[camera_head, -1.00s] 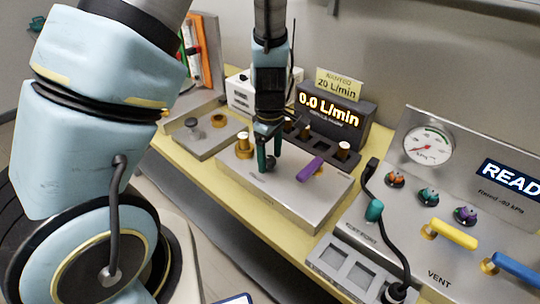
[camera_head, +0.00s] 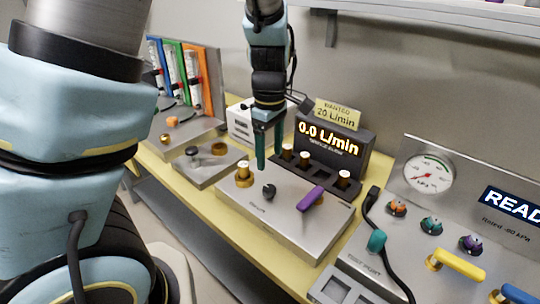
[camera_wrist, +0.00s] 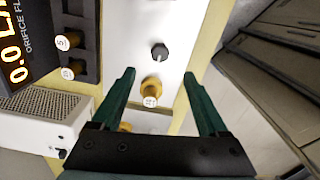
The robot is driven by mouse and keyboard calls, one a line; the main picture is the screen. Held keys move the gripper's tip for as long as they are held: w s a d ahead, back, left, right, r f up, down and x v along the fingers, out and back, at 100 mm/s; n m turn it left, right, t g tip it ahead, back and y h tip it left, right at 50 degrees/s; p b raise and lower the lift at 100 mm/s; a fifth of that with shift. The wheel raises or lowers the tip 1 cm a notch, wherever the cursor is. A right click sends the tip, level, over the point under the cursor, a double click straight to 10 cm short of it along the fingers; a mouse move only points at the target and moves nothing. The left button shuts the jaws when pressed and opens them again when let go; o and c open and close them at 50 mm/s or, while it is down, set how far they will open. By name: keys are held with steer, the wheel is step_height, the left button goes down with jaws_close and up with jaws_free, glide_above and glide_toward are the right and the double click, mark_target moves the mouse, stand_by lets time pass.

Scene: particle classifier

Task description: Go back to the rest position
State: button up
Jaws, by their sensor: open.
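My gripper (camera_head: 268,148) hangs pointing down above the metal flow box (camera_head: 290,225), between the brass fitting (camera_head: 243,174) and the display unit. Its two green fingers are apart with nothing between them. In the wrist view my gripper (camera_wrist: 162,98) also shows spread fingers. The brass fitting (camera_wrist: 151,88) and a dark knob (camera_wrist: 159,52) lie beyond the fingertips there, apart from them. In the head view the dark knob (camera_head: 269,191) stands on the box top below my gripper. A purple lever (camera_head: 311,198) is to its right.
A rack of coloured tubes (camera_head: 187,78) stands at the back left. A gauge panel (camera_head: 455,205) with knobs and levers is at the right. A shelf (camera_head: 420,12) runs along the top right.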

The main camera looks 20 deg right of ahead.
steer(key=a+r+m, duration=0.2)
steer(key=a+m, duration=0.2)
steer(key=a, duration=0.8)
steer(key=w+a+r+m+t, duration=0.1)
steer(key=a+m, duration=0.3)
steer(key=a, duration=0.9)
steer(key=shift+w+a+r+m+t, duration=0.15)
steer(key=shift+a+r+m+t, duration=0.15)
steer(key=shift+r, duration=0.1)
